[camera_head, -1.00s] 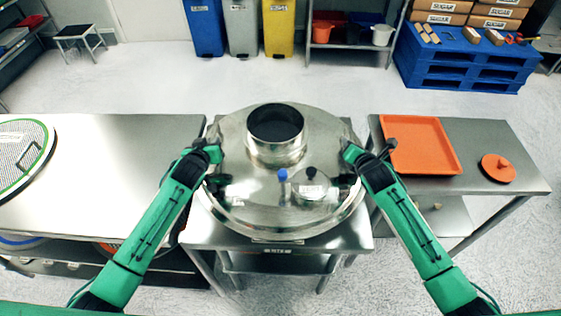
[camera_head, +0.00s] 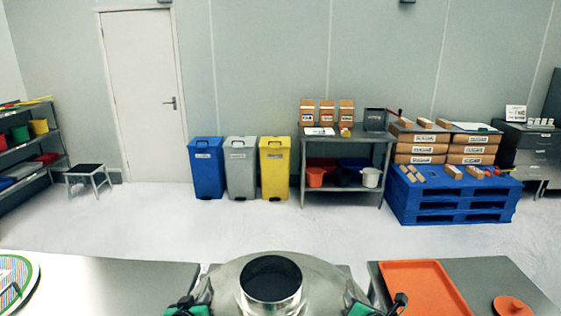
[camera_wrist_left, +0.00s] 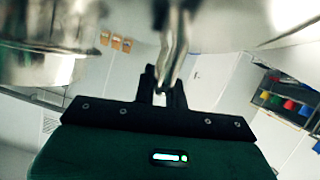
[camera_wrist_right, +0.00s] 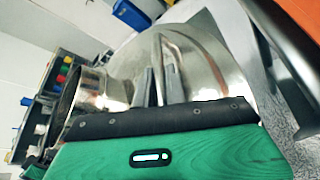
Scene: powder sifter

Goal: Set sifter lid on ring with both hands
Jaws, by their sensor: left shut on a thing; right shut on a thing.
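The steel sifter lid (camera_head: 322,290) fills the bottom centre of the head view, with its round neck (camera_head: 271,279) standing up from it; the frame edge cuts off its near part. My left gripper (camera_head: 188,307) is at the lid's left side. In the left wrist view my left gripper (camera_wrist_left: 168,88) is shut on a metal handle. My right gripper (camera_head: 374,306) is at the lid's right side. In the right wrist view my right gripper (camera_wrist_right: 160,85) is shut on a handle of the lid (camera_wrist_right: 200,62). The ring cannot be made out, so I cannot tell whether the lid touches it.
A steel table (camera_head: 110,285) is at the left with a green-rimmed round sieve (camera_head: 22,280). A right table (camera_head: 500,270) holds an orange tray (camera_head: 425,290) and an orange round piece (camera_head: 512,306). Bins, shelves and a blue pallet (camera_head: 455,203) stand far behind, across open floor.

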